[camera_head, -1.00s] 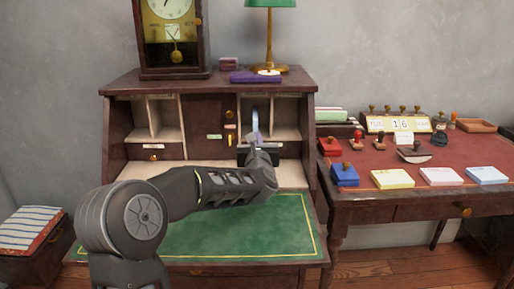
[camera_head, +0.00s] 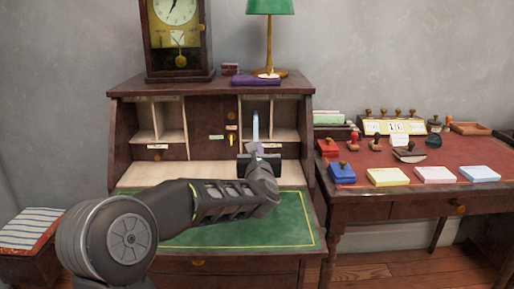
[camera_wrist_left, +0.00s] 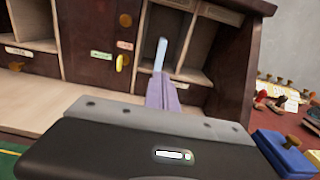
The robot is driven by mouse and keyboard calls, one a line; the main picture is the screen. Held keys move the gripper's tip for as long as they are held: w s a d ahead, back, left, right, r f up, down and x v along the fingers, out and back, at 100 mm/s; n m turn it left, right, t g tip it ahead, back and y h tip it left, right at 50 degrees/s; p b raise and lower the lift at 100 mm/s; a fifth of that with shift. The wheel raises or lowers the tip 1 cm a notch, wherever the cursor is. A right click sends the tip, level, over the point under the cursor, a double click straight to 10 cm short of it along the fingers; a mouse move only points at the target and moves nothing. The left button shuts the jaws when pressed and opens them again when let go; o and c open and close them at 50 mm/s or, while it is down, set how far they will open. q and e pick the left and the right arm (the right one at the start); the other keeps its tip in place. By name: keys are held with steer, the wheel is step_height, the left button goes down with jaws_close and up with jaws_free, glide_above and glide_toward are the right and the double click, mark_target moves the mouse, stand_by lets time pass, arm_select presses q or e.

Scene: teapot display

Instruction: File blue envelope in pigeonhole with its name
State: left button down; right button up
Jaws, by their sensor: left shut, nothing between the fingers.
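A pale blue strip (camera_head: 255,127), which looks like the blue envelope seen edge-on, stands upright in the right-hand pigeonholes of the desk hutch. It also shows in the left wrist view (camera_wrist_left: 161,54), just beyond my fingertips. My left gripper (camera_head: 258,147) is shut at the front of those pigeonholes, low in front of the strip. In the left wrist view its lavender-grey fingers (camera_wrist_left: 163,84) lie together and point at the strip. Whether they touch it I cannot tell. Small name labels (camera_head: 216,137) are on the hutch, too small to read. My right gripper is not in view.
The desk's green writing surface (camera_head: 290,225) is clear beside my arm. A clock (camera_head: 176,45), a purple box (camera_head: 257,81) and a lamp (camera_head: 270,30) stand on the hutch. The right table holds stamps, paper pads (camera_head: 388,177) and a blue stamp pad (camera_head: 342,173).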

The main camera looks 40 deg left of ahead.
arm_select(q)
steer(key=v, duration=0.7)
steer(key=shift+r, duration=0.15)
